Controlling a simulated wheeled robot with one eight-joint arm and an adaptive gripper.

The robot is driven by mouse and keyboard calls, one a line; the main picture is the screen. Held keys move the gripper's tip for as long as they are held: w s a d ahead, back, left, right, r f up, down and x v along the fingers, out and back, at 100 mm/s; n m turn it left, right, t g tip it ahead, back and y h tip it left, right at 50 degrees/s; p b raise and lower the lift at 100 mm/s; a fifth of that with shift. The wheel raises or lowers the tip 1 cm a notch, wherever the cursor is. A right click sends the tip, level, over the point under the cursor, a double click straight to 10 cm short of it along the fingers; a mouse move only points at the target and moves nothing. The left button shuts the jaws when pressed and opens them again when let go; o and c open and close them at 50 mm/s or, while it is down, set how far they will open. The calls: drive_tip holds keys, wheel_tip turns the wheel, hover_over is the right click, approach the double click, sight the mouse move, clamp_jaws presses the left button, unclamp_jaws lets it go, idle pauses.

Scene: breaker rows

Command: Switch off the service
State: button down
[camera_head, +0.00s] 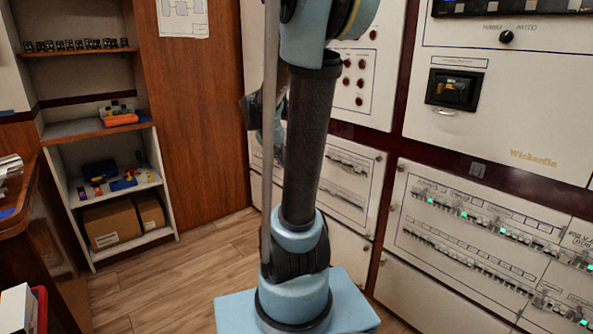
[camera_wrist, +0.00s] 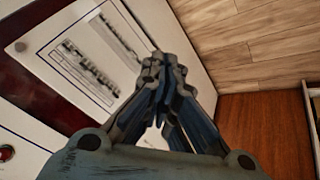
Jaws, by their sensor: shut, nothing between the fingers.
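Breaker rows run across the white panel at the right in the head view, an upper row (camera_head: 470,215) with several green lights and a lower row (camera_head: 460,262) below it. A smaller panel with breaker rows (camera_head: 345,165) stands left of it, partly behind my arm. In the wrist view a breaker row (camera_wrist: 91,68) on a white panel lies beyond my gripper (camera_wrist: 163,66), to the left of its fingertips. My gripper is shut and empty, apart from the row. I cannot read which breaker is labelled service.
A cabinet door with a black breaker unit (camera_head: 454,90) is above the right panel. Shelves (camera_head: 100,131) with boxes and small parts stand at the left, a wooden counter (camera_head: 24,193) in front. The wood floor (camera_head: 165,280) between is clear.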

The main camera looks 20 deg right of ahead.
drive_tip(key=w+d+f+m+h, duration=0.2)
drive_tip(key=w+d, duration=0.1)
drive_tip(key=w, duration=0.6)
drive_tip(key=w+d+f+m+t+h, duration=0.1)
drive_tip(key=w+d+f, duration=0.1)
drive_tip(key=w, duration=0.6)
drive_tip(key=w+d+f+m+h, duration=0.1)
drive_tip(key=w+d+m+h, duration=0.15)
drive_tip(key=w, duration=0.65)
drive_tip(key=w+d+f+m+t+h, duration=0.1)
drive_tip(key=w+d+f+m+h, duration=0.2)
drive_tip(key=w+f, duration=1.1)
wheel_tip(320, 180, down, 3)
drive_tip(key=shift+d+h, duration=0.35)
drive_tip(key=shift+d, duration=0.35)
drive_tip(key=x, duration=1)
